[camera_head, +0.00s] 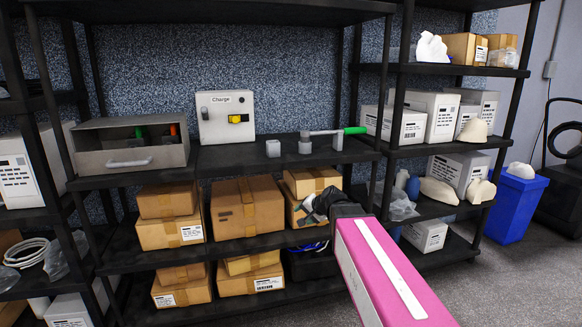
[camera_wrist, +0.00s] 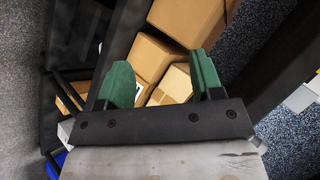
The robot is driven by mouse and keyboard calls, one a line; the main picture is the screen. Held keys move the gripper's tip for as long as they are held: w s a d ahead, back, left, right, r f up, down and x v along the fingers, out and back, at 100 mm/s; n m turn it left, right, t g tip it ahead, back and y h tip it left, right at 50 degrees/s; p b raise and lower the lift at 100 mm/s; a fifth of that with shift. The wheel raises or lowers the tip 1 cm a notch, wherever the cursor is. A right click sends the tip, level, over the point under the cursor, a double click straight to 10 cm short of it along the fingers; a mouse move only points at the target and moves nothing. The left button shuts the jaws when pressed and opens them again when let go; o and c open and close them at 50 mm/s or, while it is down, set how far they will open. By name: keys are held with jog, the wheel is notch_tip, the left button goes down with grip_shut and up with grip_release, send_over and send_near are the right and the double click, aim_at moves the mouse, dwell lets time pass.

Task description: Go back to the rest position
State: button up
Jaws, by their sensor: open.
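My gripper (camera_head: 312,207) is in front of the shelf rack in the head view, at the end of my pink arm link, before the boxes below the middle shelf. Its fingers are hard to make out there. In the wrist view my gripper (camera_wrist: 162,68) shows two green fingers spread apart with nothing held between them. Cardboard boxes (camera_wrist: 152,58) show beyond the fingers, apart from them as far as I can tell.
A blue bin (camera_head: 513,205) stands right. Grey floor (camera_head: 490,285) is clear at lower right.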

jog(key=s+d+f+n+g+h, duration=0.2)
jog(key=s+d+f+g+h, duration=0.1)
jog(key=s+d+f, duration=0.4)
jog(key=s+d+f+n+g+h, duration=0.2)
jog(key=s+d+f, duration=0.4)
jog(key=s+f, duration=0.3)
notch_tip(320, 180, down, 4)
jog(key=shift+s+d+r+n+g+h, duration=0.25)
jog(key=shift+s+d+n+g+h, duration=0.15)
jog(key=shift+g+h, duration=0.55)
dwell(0.7)
